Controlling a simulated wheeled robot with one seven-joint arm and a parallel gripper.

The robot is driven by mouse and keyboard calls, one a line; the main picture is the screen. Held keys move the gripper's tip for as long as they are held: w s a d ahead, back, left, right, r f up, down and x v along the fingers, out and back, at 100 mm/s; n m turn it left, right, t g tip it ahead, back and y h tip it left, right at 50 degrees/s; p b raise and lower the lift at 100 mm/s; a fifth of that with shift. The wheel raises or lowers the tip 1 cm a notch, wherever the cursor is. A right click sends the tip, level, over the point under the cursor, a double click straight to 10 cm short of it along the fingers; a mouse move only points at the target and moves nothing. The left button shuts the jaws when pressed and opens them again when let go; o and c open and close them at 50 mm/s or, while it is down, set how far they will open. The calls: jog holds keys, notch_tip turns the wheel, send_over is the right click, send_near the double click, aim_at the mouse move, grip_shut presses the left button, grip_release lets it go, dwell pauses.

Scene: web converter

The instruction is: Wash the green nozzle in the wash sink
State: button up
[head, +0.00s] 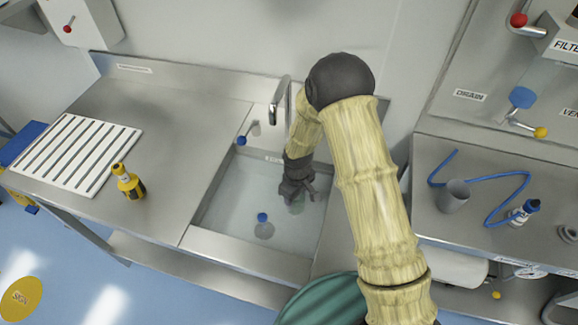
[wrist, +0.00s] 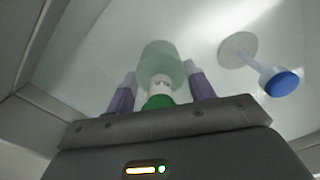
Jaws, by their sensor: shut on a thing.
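My gripper (head: 298,190) reaches down into the wash sink (head: 215,205) in the head view. In the wrist view my gripper (wrist: 162,88) has its two purple-grey fingers closed on either side of the green nozzle (wrist: 160,62). The nozzle has a wide, pale green translucent end pointing away from the wrist, a white band with a small mark, and a darker green part near the palm. In the head view only a faint greenish part of it shows below the fingers. The sink looks filled with clear water; how deep the nozzle sits is unclear.
A blue-knobbed stem on a round disc (head: 263,225) stands in the sink, left of my gripper; it also shows in the wrist view (wrist: 283,83). A tap (head: 278,100) rises behind the basin. A yellow bottle (head: 129,182) and a white slatted rack (head: 75,152) are left.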

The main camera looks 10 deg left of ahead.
jog(key=shift+s+d, duration=0.1)
jog(key=shift+d, duration=0.6)
jog(key=shift+a, duration=0.1)
jog(key=shift+w+a, duration=0.2)
jog(key=shift+a, duration=1.5)
jog(key=shift+r, duration=0.1)
notch_tip(320, 180, up, 17)
jog(key=p, duration=1.1)
jog(key=shift+w, duration=0.1)
